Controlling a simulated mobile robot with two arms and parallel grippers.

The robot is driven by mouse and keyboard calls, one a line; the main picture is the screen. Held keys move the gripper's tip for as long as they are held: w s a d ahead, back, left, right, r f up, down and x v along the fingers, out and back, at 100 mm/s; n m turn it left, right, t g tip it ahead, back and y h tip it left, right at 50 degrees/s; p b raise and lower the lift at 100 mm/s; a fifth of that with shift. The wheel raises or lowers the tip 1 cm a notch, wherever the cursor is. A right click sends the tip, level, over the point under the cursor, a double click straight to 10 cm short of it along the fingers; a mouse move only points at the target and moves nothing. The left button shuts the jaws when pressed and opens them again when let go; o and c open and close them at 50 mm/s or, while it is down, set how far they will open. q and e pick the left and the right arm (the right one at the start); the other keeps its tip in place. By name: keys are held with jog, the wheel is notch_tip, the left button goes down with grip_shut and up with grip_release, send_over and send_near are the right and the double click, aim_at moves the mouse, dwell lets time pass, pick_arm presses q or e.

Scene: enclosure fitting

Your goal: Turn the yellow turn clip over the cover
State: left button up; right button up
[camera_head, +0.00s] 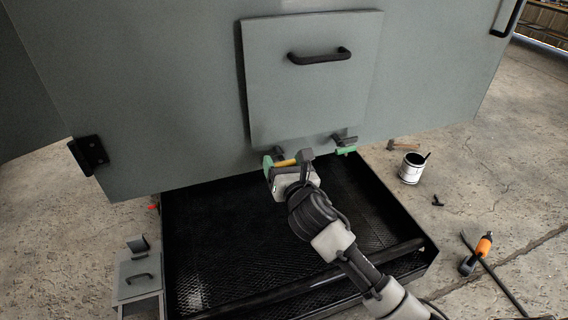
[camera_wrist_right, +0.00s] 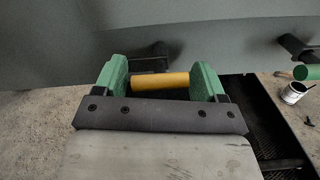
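The grey cover (camera_head: 312,95) with a black handle is on the large grey enclosure panel in the head view. The yellow turn clip (camera_head: 286,163) lies sideways below the cover's lower left edge. It also shows as a yellow bar in the right wrist view (camera_wrist_right: 160,86). My right gripper (camera_head: 287,165) has its green-padded fingers (camera_wrist_right: 160,85) at the two ends of the yellow bar, well apart. Whether the pads press on the bar or stand just clear of it cannot be told. My left gripper is not in view.
A green turn clip (camera_head: 346,151) sits below the cover's lower right edge. A black mesh tray (camera_head: 235,225) lies under the panel. A paint can (camera_head: 411,170), a hammer (camera_head: 402,146) and an orange-handled tool (camera_head: 484,246) are on the concrete floor at right.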

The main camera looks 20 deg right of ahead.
jog(key=shift+c, duration=0.9)
jog(key=shift+m, duration=0.4)
jog(key=shift+m+p, duration=0.45)
jog(key=shift+m, duration=0.45)
jog(key=m+p, duration=0.1)
jog(key=m, duration=0.9)
jog(key=shift+a+r, duration=0.1)
jog(key=m, duration=0.5)
jog(key=shift+p, duration=0.4)
jog(key=shift+r+m, duration=0.1)
jog(key=shift+m, duration=0.2)
